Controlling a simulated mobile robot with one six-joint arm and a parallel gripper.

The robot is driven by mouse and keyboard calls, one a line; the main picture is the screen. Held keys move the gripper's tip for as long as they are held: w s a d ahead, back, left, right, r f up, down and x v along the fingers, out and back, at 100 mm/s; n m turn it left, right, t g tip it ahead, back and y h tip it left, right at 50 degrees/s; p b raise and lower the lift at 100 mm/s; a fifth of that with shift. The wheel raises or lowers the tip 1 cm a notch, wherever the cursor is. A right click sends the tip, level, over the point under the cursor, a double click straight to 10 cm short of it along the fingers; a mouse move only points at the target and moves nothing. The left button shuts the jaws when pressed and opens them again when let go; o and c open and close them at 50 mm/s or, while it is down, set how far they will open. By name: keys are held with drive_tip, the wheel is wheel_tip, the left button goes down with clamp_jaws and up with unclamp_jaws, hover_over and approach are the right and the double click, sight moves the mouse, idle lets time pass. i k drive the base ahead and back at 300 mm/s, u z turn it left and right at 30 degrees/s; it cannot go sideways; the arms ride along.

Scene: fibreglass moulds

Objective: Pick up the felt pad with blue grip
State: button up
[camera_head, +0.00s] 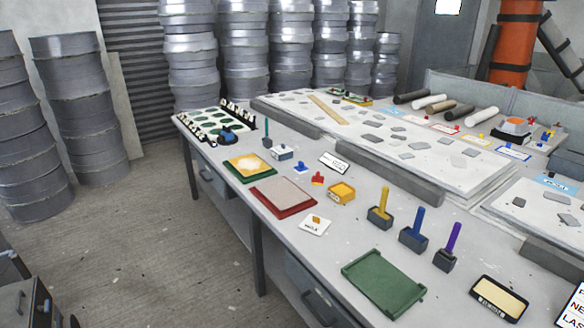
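A dark block with an upright blue grip (414,232) stands on the table near its front right. It looks like the felt pad with blue grip, though the felt itself is too small to make out. It stands between a similar dark block with a yellow grip (380,210) to its left and one with a purple grip (447,249) to its right, with gaps between them. A smaller, low blue piece (301,168) lies farther back. My gripper is not seen in the head view.
A green tray (384,284) lies in front of the blocks, and a dark-framed label (499,297) to their right. A raised grey edge (376,172) runs behind.

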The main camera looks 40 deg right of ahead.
sight(301, 169)
drive_tip(key=i, duration=1.5)
drive_tip(key=z, duration=0.05)
